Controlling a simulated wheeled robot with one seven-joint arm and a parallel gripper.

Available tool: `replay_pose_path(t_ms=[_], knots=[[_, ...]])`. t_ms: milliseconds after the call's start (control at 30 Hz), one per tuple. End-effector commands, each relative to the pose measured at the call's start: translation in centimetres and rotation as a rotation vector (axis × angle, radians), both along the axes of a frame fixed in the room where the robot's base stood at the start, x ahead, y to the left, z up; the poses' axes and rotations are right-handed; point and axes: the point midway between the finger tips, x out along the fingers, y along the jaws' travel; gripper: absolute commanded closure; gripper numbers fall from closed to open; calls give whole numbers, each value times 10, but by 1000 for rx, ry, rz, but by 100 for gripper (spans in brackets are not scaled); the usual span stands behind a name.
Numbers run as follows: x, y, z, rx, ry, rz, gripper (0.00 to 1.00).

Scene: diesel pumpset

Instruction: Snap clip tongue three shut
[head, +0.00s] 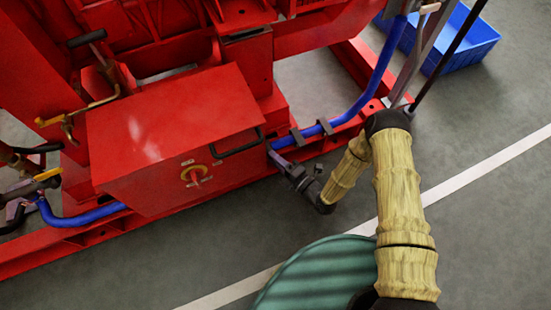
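A blue hose (353,110) runs along the red base rail and bends upward at the right. Two dark clips sit around it, one at the left (297,137) and one further right (325,127). Their tongues are too small to tell open from shut, and I cannot tell which is clip three. My gripper (277,158) is low beside the hose's left stretch, left of both clips, near the lower right corner of the red box. Its fingertips are small and dark, and I cannot tell whether they are open or touch anything.
The red box (165,140) carries a black handle (238,147) and a yellow-ringed switch (195,174) close to my gripper. A blue crate (468,42) lies on the floor at the upper right. Grey floor with a white line (490,164) is clear at the lower right.

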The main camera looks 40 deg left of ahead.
Motion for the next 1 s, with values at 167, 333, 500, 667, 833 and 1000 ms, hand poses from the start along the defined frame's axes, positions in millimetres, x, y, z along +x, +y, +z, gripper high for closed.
replay_pose_path(t_ms=[167, 333, 500, 667, 833, 1000], knots=[[-1, -15, 2, -3, 0, -3, 73], [-6, -44, 3, -5, 4, -2, 73], [-10, -78, 3, -4, 3, -2, 73], [-15, -110, 2, -4, 3, -3, 73], [-19, -143, 1, -2, 2, -3, 73], [-22, -165, -1, -1, 0, -1, 73]])
